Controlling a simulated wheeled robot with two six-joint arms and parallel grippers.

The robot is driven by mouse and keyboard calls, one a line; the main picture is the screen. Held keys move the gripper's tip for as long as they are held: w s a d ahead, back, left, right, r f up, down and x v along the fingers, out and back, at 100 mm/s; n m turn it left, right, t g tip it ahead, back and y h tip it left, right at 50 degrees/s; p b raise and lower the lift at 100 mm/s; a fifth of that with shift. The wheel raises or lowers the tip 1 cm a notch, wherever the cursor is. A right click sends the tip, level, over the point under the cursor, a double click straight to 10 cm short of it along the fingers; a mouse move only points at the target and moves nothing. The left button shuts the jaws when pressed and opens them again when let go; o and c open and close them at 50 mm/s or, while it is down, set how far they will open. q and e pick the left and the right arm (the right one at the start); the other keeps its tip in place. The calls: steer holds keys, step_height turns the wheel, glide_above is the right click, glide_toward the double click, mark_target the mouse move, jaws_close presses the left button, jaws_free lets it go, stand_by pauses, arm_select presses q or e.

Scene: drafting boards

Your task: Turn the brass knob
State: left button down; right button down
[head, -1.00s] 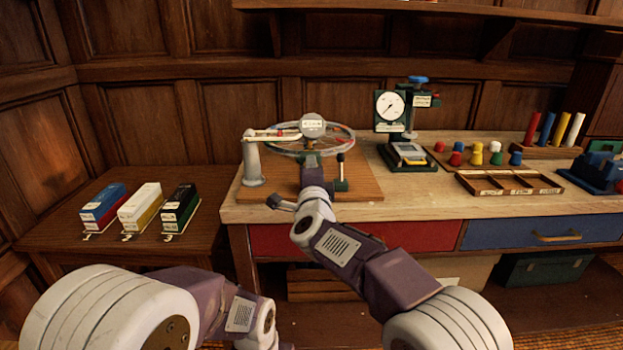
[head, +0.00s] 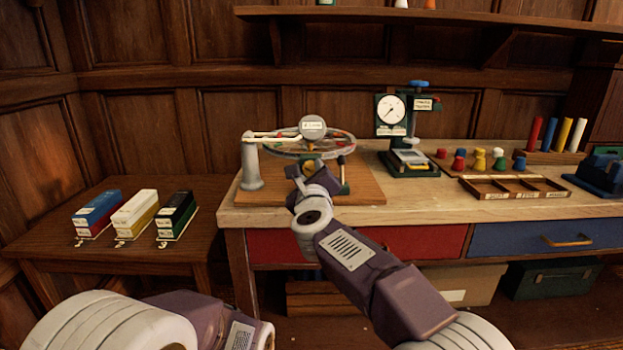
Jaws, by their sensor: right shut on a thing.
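The brass knob (head: 309,165) is a small yellowish piece low at the front of the wheel stand, under the rim of a horizontal spoked wheel (head: 343,148). My right gripper (head: 306,172) reaches up to it from the front and is shut on it; the fingers and wrist hide much of the knob. A round gauge (head: 312,127) sits above the wheel, its reading too small to make out. A grey post (head: 251,163) with a pale arm stands at the left of the wheel. My left arm is at the lower left; its gripper is out of view.
The wheel stand is on a wooden board (head: 364,190) on the bench. A green dial press (head: 405,150), coloured pegs (head: 480,160) and an open wooden tray (head: 513,187) stand to the right. Three boxes (head: 135,212) are on a low table at left.

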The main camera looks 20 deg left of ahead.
steer(key=shift+f+m+b, duration=0.2)
steer(key=shift+m+b, duration=0.2)
steer(key=shift+m, duration=0.7)
steer(key=c, duration=0.9)
jaws_free()
steer(key=shift+r, duration=0.1)
steer(key=b+v, duration=0.2)
steer(key=v, duration=0.7)
